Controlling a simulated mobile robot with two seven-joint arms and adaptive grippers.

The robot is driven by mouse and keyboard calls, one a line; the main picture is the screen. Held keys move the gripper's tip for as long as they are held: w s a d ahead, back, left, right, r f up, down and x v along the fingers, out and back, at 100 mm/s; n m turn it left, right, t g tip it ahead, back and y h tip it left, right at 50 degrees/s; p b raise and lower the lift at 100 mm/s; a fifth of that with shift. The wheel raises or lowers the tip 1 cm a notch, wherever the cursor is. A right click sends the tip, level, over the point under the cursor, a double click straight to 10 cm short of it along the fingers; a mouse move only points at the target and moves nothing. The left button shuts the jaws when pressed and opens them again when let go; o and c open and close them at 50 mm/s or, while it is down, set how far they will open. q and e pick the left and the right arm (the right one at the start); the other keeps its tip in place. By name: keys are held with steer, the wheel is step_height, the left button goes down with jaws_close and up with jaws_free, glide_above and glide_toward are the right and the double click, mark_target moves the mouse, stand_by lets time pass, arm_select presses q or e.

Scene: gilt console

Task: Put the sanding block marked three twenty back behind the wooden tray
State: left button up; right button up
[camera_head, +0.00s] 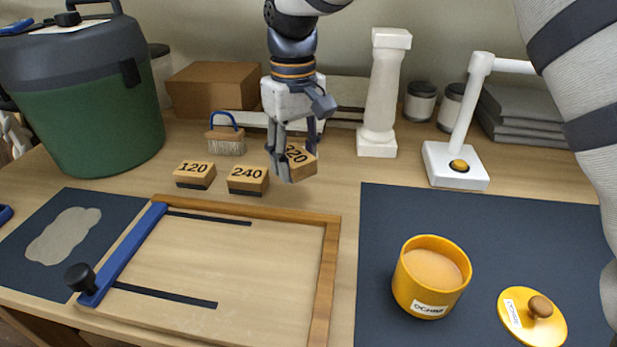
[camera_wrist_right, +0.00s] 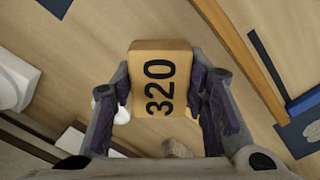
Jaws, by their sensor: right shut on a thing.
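The sanding block marked 320 (camera_head: 301,160) is tan wood with black digits. My right gripper (camera_head: 294,158) is shut on it, with a finger on either side. The block is slightly turned and sits to the right of the 240 block, beyond the tray's far edge. In the right wrist view the 320 block (camera_wrist_right: 160,82) lies between the two fingers (camera_wrist_right: 165,100). I cannot tell whether its underside touches the table. The wooden tray (camera_head: 325,270) lies in front, with a blue bar at its left.
The 120 block (camera_head: 194,175) and 240 block (camera_head: 248,180) stand behind the tray. A brush (camera_head: 225,142), a brown box (camera_head: 213,88) and a white column (camera_head: 382,95) stand farther back. A yellow pot (camera_head: 408,290) and lid (camera_head: 550,328) are on the right mat (camera_head: 500,225).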

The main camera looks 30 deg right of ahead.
mark_target(307, 194)
steer(key=f, duration=0.1)
steer(key=d+f, duration=0.1)
steer(key=f, duration=0.1)
steer(key=d+f, duration=0.1)
steer(key=f, duration=0.1)
steer(key=shift+s+f, duration=0.15)
steer(key=shift+s, duration=0.05)
steer(key=shift+f, duration=0.15)
steer(key=o, duration=1.1)
steer(key=shift+w, duration=0.1)
step_height(307, 194, up, 12)
steer(key=shift+r, duration=0.1)
